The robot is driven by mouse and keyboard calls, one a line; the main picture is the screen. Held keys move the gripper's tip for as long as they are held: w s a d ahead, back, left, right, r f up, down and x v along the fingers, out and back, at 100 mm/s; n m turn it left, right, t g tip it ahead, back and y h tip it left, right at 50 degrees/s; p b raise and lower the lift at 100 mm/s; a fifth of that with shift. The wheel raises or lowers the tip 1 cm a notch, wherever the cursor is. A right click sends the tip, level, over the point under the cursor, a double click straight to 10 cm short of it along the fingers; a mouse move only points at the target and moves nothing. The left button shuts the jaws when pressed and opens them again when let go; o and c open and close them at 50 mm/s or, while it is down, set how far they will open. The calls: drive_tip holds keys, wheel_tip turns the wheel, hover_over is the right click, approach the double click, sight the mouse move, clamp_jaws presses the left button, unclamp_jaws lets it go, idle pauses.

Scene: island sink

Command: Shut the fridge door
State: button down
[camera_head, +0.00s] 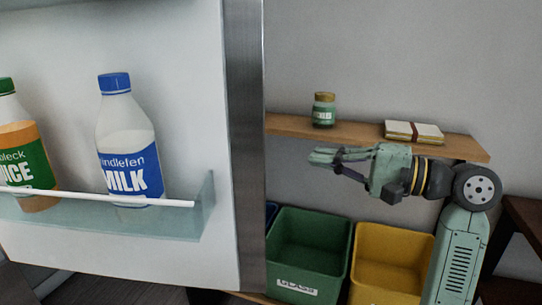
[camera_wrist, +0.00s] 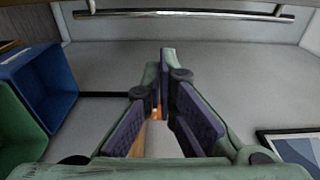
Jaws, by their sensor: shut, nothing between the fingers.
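The fridge door (camera_head: 175,40) stands open in the head view, its inner face filling the left half. A clear door shelf (camera_head: 190,222) holds a milk bottle (camera_head: 130,140) and a juice bottle (camera_head: 20,150). My gripper (camera_head: 320,157) is to the right of the door's metal edge (camera_head: 246,150), apart from it in the picture, pointing left. In the wrist view my gripper (camera_wrist: 165,58) has its fingertips together, with nothing held. A long metal bar (camera_wrist: 180,13) crosses the top there on a pale panel; I cannot tell for sure whether it is the door handle.
A wooden wall shelf (camera_head: 360,133) behind my gripper bears a jar (camera_head: 324,110) and a book (camera_head: 414,132). Below stand a green bin (camera_head: 308,245), a yellow bin (camera_head: 390,260) and a partly hidden blue bin, clearer in the wrist view (camera_wrist: 45,88). A framed picture (camera_wrist: 295,147) lies lower right there.

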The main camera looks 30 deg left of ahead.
drive_tip(key=s+a+p, duration=0.2)
drive_tip(key=s+a, duration=0.3)
drive_tip(key=a, duration=0.2)
drive_tip(key=shift+a+p, duration=0.3)
drive_tip(key=shift+p, duration=0.05)
drive_tip(key=shift+s+d, duration=0.1)
drive_tip(key=shift+s, duration=0.05)
